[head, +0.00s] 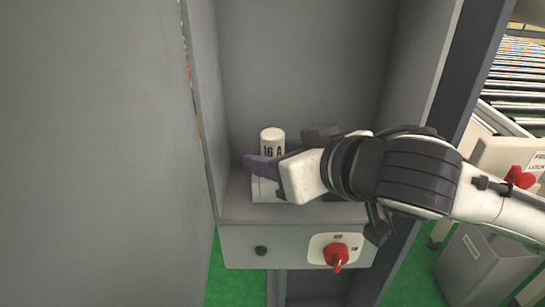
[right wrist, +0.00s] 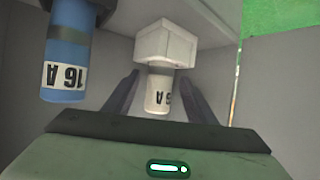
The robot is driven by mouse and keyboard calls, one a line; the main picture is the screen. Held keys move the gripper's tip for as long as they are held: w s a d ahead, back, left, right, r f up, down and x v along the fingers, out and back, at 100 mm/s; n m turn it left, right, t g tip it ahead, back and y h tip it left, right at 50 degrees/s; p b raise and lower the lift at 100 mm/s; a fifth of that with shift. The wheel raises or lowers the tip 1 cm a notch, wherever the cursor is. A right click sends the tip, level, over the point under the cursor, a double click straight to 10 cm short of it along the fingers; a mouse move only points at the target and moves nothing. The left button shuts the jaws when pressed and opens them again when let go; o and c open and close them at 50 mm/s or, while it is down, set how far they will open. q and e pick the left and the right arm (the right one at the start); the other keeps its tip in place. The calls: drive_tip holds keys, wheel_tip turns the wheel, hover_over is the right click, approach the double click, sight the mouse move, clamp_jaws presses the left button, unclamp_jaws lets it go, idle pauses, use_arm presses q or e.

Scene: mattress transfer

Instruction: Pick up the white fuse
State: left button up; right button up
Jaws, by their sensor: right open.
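The white fuse (head: 272,141), labelled 16 A, stands upright in a white socket inside the grey cabinet. It also shows in the right wrist view (right wrist: 158,97), with its socket (right wrist: 167,44) beyond it. My right gripper (head: 262,167) comes in from the right, low at the fuse. In the right wrist view its two dark fingers (right wrist: 158,88) are apart, one on each side of the white fuse, with visible gaps. The gripper hides part of the fuse's lower end and socket in the head view. My left gripper is not in view.
A blue fuse (right wrist: 66,72), also labelled 16 A, stands close beside my right gripper. The cabinet's side walls (head: 205,90) enclose the space. A red rotary switch (head: 336,254) is on the front panel (head: 235,245) below. A roller conveyor (head: 515,75) lies at the right.

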drive_tip(key=shift+w+a+f, duration=0.2)
drive_tip(key=shift+w+a, duration=0.1)
drive_tip(key=shift+w, duration=0.15)
drive_tip(key=c, duration=1.2)
